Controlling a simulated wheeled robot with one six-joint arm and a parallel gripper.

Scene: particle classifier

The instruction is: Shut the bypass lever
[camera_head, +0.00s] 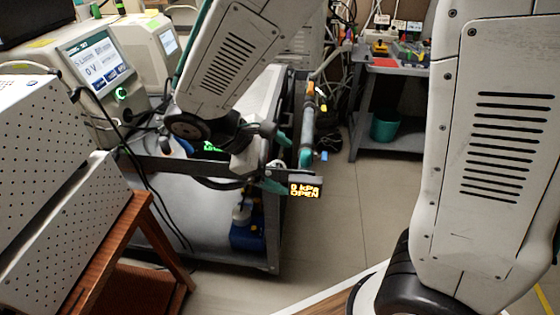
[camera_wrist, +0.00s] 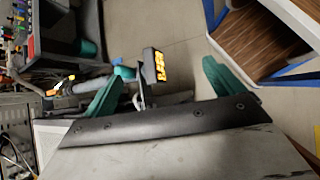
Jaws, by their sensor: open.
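My gripper (camera_head: 276,175) is at the front right corner of the cart, with its teal fingers beside a small display (camera_head: 305,190) that reads "0 kPa OPEN". In the wrist view my gripper (camera_wrist: 160,72) is open and empty, and the display (camera_wrist: 160,65) shows between its spread fingers. A grey pipe (camera_head: 307,130) with teal fittings runs along the cart's right side. A small yellow and orange handle (camera_head: 321,90), which may be the bypass lever, sits at its far end. It also shows in the wrist view (camera_wrist: 52,92), beyond the left finger. Its exact setting is unclear.
A machine with a touchscreen (camera_head: 96,65) stands at the left. A perforated white box (camera_head: 45,150) rests on a wooden stand (camera_head: 160,235) nearby. A grey bench (camera_head: 385,140) with a teal bin (camera_head: 384,127) is at the back. Open floor (camera_head: 365,200) lies right of the cart.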

